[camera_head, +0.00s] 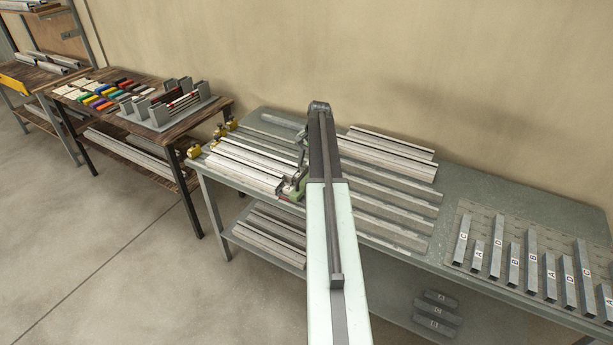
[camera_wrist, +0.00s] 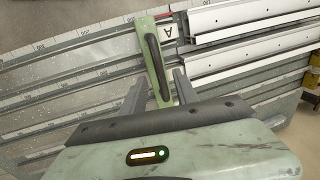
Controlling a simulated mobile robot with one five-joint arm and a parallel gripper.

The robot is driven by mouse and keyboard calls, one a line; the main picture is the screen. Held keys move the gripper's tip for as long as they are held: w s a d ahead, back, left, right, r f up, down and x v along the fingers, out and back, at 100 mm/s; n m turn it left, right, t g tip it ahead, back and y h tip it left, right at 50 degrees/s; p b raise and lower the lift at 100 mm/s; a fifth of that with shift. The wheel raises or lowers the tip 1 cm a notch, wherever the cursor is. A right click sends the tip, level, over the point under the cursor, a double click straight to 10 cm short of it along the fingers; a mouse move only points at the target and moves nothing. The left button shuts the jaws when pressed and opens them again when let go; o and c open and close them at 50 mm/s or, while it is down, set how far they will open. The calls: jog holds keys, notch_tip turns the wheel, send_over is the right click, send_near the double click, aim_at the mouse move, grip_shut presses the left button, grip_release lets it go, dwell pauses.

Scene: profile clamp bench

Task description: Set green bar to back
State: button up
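The green bar (camera_wrist: 146,52) with a dark handle along it shows in the wrist view, lying across pale metal rails with a ruled scale beside it. A white tag with the letter A sits at its right, and a small red piece is near its far end. My gripper (camera_wrist: 159,77) is open, one finger on each side of the bar's near part, with gaps visible beside the bar. I cannot tell how far above the bar the fingers are. In the head view my arm partly covers this area; a small green patch shows beside it.
A grey bench (camera_head: 509,190) carries several long metal profiles on both sides of my arm. A wooden table (camera_head: 218,104) with coloured pieces and a grey rack (camera_head: 161,125) stands at left. The floor in front is clear.

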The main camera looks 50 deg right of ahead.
aim_at(305, 172)
jog(key=f, duration=0.1)
jog(key=f+b, duration=0.2)
jog(key=shift+w+f, duration=0.25)
jog(key=shift+w, duration=0.05)
jog(key=shift+r, duration=0.1)
grip_shut()
dwell(0.9)
